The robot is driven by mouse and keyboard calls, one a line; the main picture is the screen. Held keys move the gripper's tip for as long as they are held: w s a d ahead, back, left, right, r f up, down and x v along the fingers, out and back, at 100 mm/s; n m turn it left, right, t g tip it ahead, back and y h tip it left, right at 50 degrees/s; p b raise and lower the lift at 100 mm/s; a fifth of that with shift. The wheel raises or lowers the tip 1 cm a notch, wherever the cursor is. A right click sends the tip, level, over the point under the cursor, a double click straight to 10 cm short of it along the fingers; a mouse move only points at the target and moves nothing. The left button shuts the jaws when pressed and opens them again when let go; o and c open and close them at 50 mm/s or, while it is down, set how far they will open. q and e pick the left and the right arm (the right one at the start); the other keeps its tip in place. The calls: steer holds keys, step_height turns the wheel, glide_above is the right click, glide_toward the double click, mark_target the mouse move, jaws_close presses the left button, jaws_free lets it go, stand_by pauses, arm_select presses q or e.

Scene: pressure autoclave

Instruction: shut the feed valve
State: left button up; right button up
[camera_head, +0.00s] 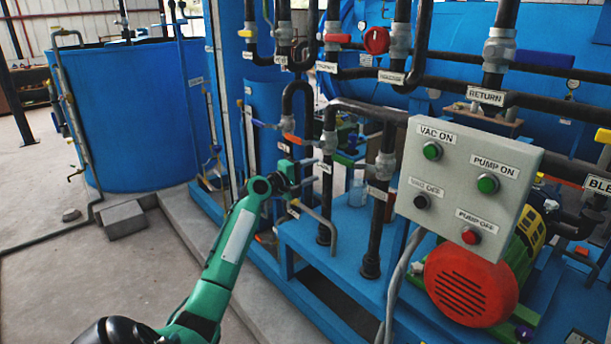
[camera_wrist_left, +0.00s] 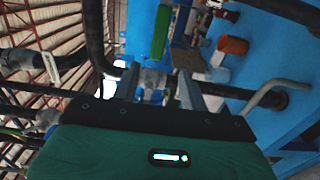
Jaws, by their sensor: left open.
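My left gripper (camera_head: 308,171) reaches in from the left, in front of a vertical black pipe on the blue skid. Its two fingers are apart, with nothing seen between them in the head view. A grey valve body (camera_head: 330,143) sits on that pipe just above and beyond the fingertips. A small label (camera_head: 323,168) by the fingertips is too small to read, so I cannot tell which valve is the feed valve. An orange-red handle (camera_head: 292,138) is just above the gripper. In the left wrist view, a grey fitting (camera_wrist_left: 152,83) appears beyond and between the open fingers (camera_wrist_left: 160,90).
A grey control box (camera_head: 465,185) with buttons stands to the right, above a red-ended motor (camera_head: 470,285). Several black pipes with coloured handles cross overhead. A bent grey tube (camera_head: 318,225) is just below the gripper.

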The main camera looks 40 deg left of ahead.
arm_select(q)
steer(key=shift+s+a, duration=0.1)
steer(key=shift+s, duration=0.9)
